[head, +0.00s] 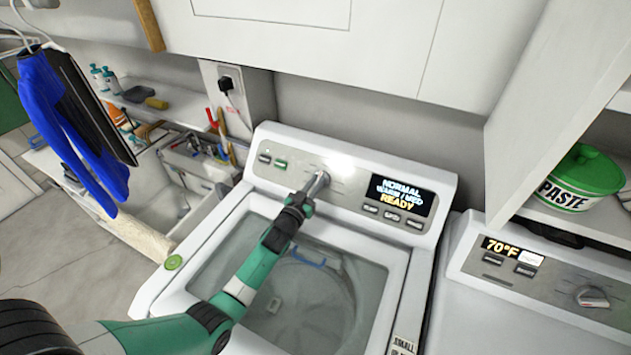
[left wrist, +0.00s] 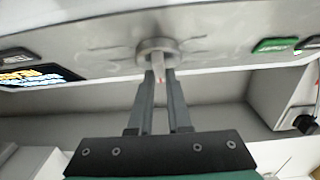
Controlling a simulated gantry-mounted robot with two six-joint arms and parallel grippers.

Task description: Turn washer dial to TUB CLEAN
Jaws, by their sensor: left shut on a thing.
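The washer (head: 262,190) stands in the middle of the head view, with its control panel along the back. Its display (head: 398,197) reads NORMAL, a partly blurred second line and READY. The round metal dial (left wrist: 157,48) shows at the top of the left wrist view, with a narrow grip part reaching down between my fingertips. My left gripper (left wrist: 160,76) is shut on the dial. In the head view my left gripper (head: 317,185) reaches the panel left of the display and largely hides the dial. The labels around the dial are too faint to read. My right gripper is not in view.
The washer's glass lid (head: 330,290) is below my left arm. A dryer (head: 480,263) showing 70°F stands at the right, with a green PASTE pot (head: 578,185) on a shelf above. Blue clothing (head: 62,120) hangs at the left. Cabinets (head: 400,45) overhang the panel.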

